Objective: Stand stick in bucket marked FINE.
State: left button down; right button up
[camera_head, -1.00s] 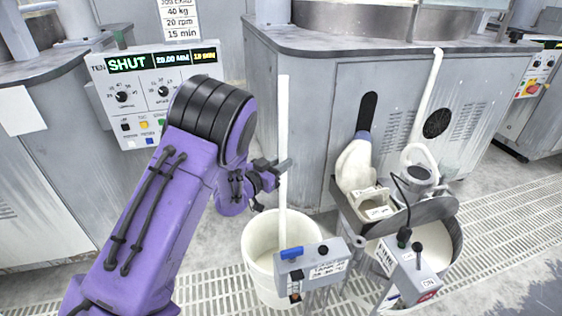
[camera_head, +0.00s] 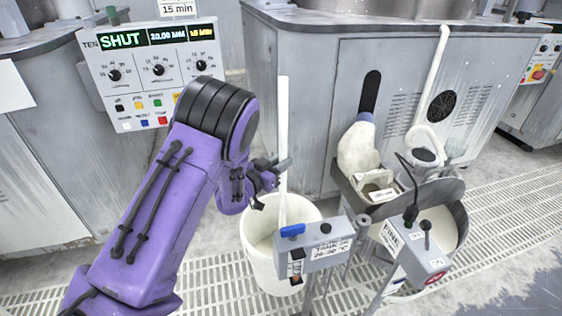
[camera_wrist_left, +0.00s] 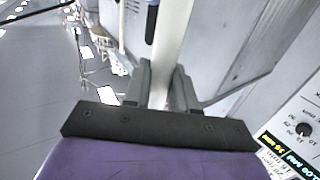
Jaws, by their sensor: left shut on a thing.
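My left gripper (camera_head: 268,178) is shut on a long white stick (camera_head: 283,130) and holds it upright. The stick's lower part stands over or inside the opening of a white bucket (camera_head: 262,255); a control box hides its lower end, so I cannot tell whether it touches the bottom. In the left wrist view the gripper (camera_wrist_left: 162,88) has a finger on either side of the stick (camera_wrist_left: 172,45). No FINE marking is readable on this bucket. My right gripper is out of view.
A grey control box (camera_head: 325,255) on a post stands right in front of the bucket. Another switch box (camera_head: 425,262) stands before the right container. A grey machine cabinet (camera_head: 320,110) rises behind. A panel reading SHUT (camera_head: 150,70) is at the left.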

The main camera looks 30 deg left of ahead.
pick_arm(q)
jog(key=c, duration=0.8)
grip_release()
jog(key=s, duration=0.7)
jog(key=s+a, duration=0.1)
jog(key=s, duration=0.2)
jog(key=shift+s+a+r, duration=0.1)
jog(key=shift+s+r, duration=0.1)
jog(key=shift+s, duration=0.05)
